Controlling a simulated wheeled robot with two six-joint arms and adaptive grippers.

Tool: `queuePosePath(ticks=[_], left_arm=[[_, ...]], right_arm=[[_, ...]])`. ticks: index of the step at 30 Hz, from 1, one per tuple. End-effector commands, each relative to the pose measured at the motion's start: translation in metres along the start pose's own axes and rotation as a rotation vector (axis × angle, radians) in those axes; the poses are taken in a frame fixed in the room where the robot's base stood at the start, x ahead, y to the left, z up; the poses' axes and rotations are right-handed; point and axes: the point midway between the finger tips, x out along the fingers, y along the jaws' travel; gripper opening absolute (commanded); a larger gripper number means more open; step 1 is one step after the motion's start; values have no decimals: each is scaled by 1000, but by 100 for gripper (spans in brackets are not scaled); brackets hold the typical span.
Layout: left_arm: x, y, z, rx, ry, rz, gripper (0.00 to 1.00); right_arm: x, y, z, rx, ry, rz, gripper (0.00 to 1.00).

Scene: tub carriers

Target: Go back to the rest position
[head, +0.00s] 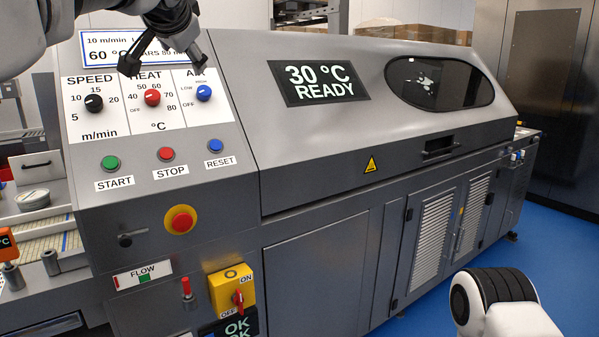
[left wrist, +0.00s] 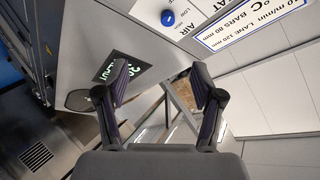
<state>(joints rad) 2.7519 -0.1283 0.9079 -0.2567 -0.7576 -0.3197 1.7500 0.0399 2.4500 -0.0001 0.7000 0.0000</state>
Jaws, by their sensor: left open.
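My left gripper (head: 169,68) is open and empty in the head view, in front of the top of the grey control panel (head: 222,190). Its two fingers stand apart over the panel's upper edge and partly cover the blue-framed sign (head: 100,48). In the left wrist view the spread fingers of the left gripper (left wrist: 160,78) have nothing between them. The blue AIR knob (head: 203,93) is just below the right finger in the head view; the red HEAT knob (head: 152,97) and black SPEED knob (head: 94,103) are to its left. My right gripper is out of view.
The grey machine (head: 320,180) fills the middle, its display (head: 318,83) reading 30 °C READY. Lower on the panel are START (head: 110,162), STOP and RESET buttons, a red-and-yellow knob (head: 181,220) and a yellow switch (head: 232,290). Blue floor (head: 560,255) is open at right.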

Motion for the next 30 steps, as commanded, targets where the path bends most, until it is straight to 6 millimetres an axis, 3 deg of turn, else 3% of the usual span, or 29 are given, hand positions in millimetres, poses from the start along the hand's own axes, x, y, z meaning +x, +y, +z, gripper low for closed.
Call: queuePosePath(ticks=[11,17,20,23,27,30], left_arm=[[66,44,45,-19,-56,77,67],[116,86,93,-42,-108,144,67],[145,116,129,-60,-146,188,67],[176,158,180,-89,-198,244,67],[211,231,276,-147,-297,331,67],[218,280,346,-192,-370,383,67]], right_arm=[[-1,0,0,0,1,0,40],[-2,0,0,0,0,0,40],[-2,0,0,0,0,0,40],[-3,0,0,0,0,0,40],[-4,0,0,0,0,0,40],[-5,0,0,0,0,0,40]])
